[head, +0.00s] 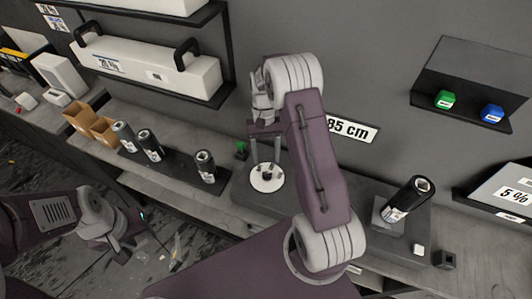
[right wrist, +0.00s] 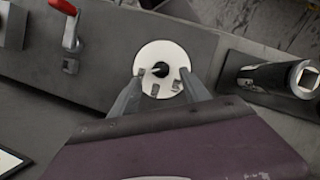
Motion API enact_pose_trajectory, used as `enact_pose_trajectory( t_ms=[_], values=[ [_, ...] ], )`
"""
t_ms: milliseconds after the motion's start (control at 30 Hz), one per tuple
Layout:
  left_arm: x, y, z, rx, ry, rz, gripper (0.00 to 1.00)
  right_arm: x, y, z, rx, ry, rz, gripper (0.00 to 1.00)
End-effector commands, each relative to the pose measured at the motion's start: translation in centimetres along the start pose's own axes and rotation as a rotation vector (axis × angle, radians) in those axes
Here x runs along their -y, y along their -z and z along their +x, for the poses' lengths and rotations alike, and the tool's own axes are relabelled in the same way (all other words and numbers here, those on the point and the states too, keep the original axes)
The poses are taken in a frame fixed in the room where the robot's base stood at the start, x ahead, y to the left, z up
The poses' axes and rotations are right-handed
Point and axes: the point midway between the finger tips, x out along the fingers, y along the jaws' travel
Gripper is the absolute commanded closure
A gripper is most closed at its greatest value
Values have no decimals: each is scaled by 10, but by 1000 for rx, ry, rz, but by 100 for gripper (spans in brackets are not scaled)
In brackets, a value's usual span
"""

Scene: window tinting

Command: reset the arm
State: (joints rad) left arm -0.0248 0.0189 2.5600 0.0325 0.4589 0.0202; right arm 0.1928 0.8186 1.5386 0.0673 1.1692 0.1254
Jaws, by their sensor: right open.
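My right gripper (head: 266,162) reaches down over the bench in the middle of the head view. Its two fingers are apart, with nothing held between them. A white disc with a black knob (head: 267,182) lies just below the fingertips. In the right wrist view the open right gripper (right wrist: 163,78) has a finger on each side of the white disc (right wrist: 162,57); I cannot tell if they touch it. My left gripper (head: 120,252) hangs at the lower left of the head view, away from the bench objects; its jaws are too small to judge.
Several black rolls, one here (head: 150,145), stand on a dark mat left of the disc. A red-handled tool (right wrist: 70,25) is near the disc. A shelf (head: 465,108) holds green and blue pieces.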

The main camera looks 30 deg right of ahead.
Motion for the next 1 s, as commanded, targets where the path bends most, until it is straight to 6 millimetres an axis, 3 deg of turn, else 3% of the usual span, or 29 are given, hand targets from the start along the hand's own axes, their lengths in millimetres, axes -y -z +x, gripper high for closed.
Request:
enact_pose_trajectory(
  t_ms=[200,767,833,900,1000],
  values=[
    [0,-1,6,0,0,0,64,0,1,-29,-1,0,0,45],
    [0,-1,7,0,0,0,64,3,0,-32,-2,-2,-7,45],
    [0,-1,9,0,0,0,64,11,0,-45,-43,-3,-28,45],
    [0,-1,12,0,0,0,64,20,-11,-62,-83,-6,-57,45],
    [0,-2,18,0,0,0,64,30,-50,-68,-117,-20,-108,45]
  ],
)
